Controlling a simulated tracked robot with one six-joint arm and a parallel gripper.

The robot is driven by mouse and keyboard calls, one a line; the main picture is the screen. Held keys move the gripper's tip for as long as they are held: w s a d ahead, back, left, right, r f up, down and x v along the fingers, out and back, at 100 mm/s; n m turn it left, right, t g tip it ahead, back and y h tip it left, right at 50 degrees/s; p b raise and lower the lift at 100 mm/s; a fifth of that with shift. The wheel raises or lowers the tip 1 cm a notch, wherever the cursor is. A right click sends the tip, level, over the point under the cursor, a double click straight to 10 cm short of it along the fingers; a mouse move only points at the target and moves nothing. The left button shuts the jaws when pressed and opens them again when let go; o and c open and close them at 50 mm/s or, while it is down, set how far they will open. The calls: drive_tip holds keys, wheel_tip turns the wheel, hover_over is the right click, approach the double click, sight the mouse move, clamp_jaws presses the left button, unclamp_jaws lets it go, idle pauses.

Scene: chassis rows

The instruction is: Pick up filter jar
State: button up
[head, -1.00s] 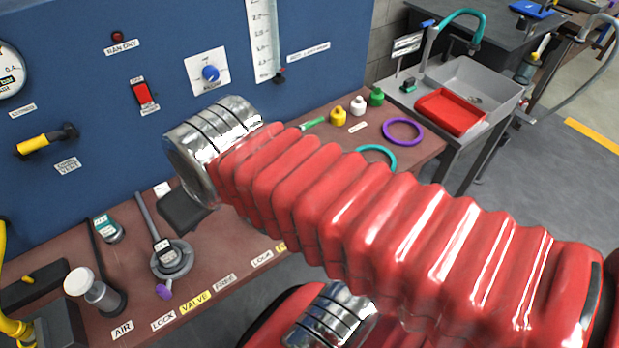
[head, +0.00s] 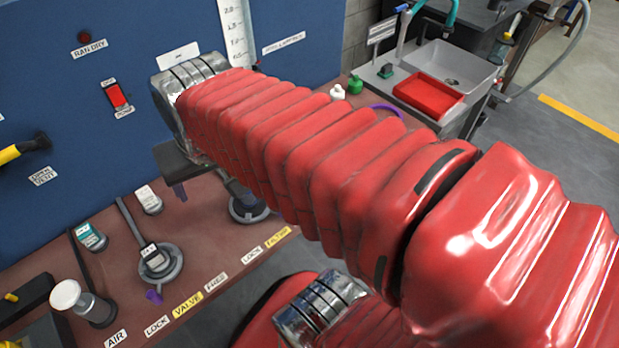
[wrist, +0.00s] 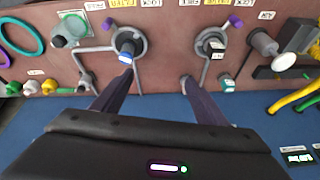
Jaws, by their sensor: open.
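What seems to be the filter jar (wrist: 126,46) is a small dark piece with a blue and white band. It stands in a grey ring (wrist: 117,40) by the yellow FILTER label (wrist: 123,3), in the wrist view. My gripper (wrist: 158,77) is open and empty, its two dark fingers pointing at the bench. The left finger's tip lies close to the jar in the picture; I cannot tell whether they touch. In the head view my gripper (head: 208,195) hangs over the bench beside the partly hidden grey ring (head: 248,209), and the jar is hidden.
A similar ring (wrist: 208,43) with a dark piece stands by the VALVE label. A white-topped knob (head: 75,298) stands at the left. Blue panel (head: 60,110) backs the bench. Coloured caps (wrist: 48,87) and a sink (head: 455,70) lie on the other side.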

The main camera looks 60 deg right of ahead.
drive_tip(key=shift+o, duration=0.7)
drive_tip(key=d+f+m+g, duration=0.2)
drive_tip(key=d+m, duration=0.5)
drive_tip(key=d, duration=0.5)
drive_tip(key=shift+f+m+g, duration=0.3)
drive_tip(key=shift+f+m, duration=0.1)
drive_tip(key=shift+f, duration=0.3)
drive_tip(key=s+d+f+m, duration=0.1)
drive_tip(key=d+m, duration=0.1)
drive_tip(key=d, duration=0.2)
drive_tip(key=s+d+f+m+g, duration=0.1)
drive_tip(key=s+d+f+m, duration=0.1)
drive_tip(key=d+m, duration=0.1)
drive_tip(key=s+d+f+m, duration=0.2)
drive_tip(key=d+m, duration=0.1)
drive_tip(key=d, duration=0.2)
drive_tip(key=shift+d+f+g+y, duration=0.2)
drive_tip(key=shift+d+g+y, duration=0.15)
drive_tip(key=shift+g+y, duration=0.05)
drive_tip(key=shift+a+f, duration=0.1)
drive_tip(key=shift+f, duration=4.2)
drive_tip(key=shift+f, duration=2.6)
drive_tip(key=shift+c, duration=0.5)
